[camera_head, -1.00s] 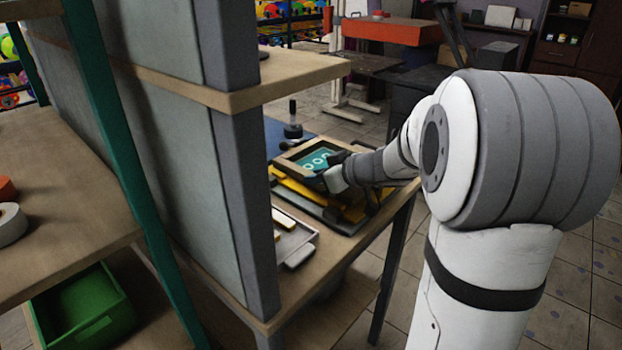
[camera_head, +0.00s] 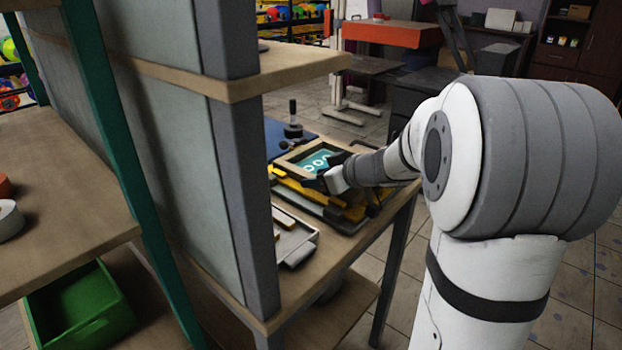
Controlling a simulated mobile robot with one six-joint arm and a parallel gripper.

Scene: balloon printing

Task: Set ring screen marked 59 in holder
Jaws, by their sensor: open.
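The ring screen (camera_head: 313,160) is a wooden frame with a teal mesh and white ring shapes. It lies over the yellow and black holder (camera_head: 293,187) on the workbench; I cannot tell whether it is fully seated. No number 59 is readable. My gripper (camera_head: 323,182) is open at the screen's near right edge, its dark fingers close to the frame. Contact between them cannot be told. My wrist and arm hide the right part of the screen and holder.
A grey tray (camera_head: 296,246) with light blocks lies in front of the holder. A dark-handled tool (camera_head: 293,122) stands behind on a blue mat (camera_head: 274,136). A shelf upright (camera_head: 246,200) rises close on the left. A green bin (camera_head: 80,310) sits low left.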

